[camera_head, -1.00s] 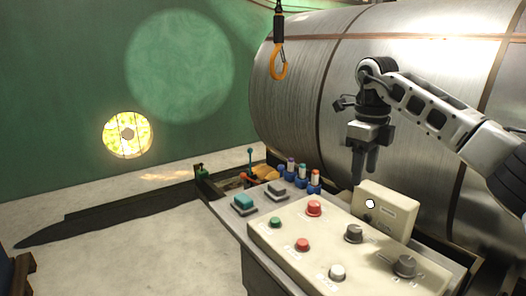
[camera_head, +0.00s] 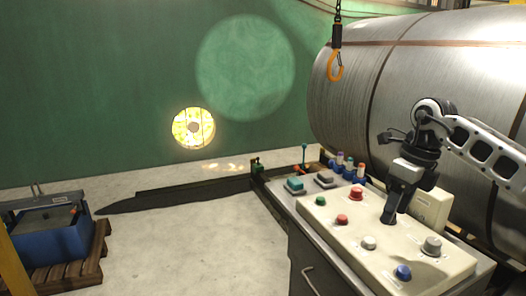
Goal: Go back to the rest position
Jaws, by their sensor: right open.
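My right gripper (camera_head: 391,217) hangs with its fingers pointing down over the cream control panel (camera_head: 333,237). It is open, and I see nothing between its fingers. Its tips overlap the back right part of the panel in the picture; I cannot tell whether they touch it. The gripper hides part of the panel and of the cream box (camera_head: 432,207) behind it. My right arm comes in from the right edge. My left gripper is not in view.
The panel carries a red button (camera_head: 356,194), a blue button (camera_head: 403,272) and a grey knob (camera_head: 432,245). A large metal cylinder (camera_head: 350,95) lies behind. An orange hook (camera_head: 336,68) hangs above. A blue bin (camera_head: 45,238) stands on a pallet at left. The middle floor is clear.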

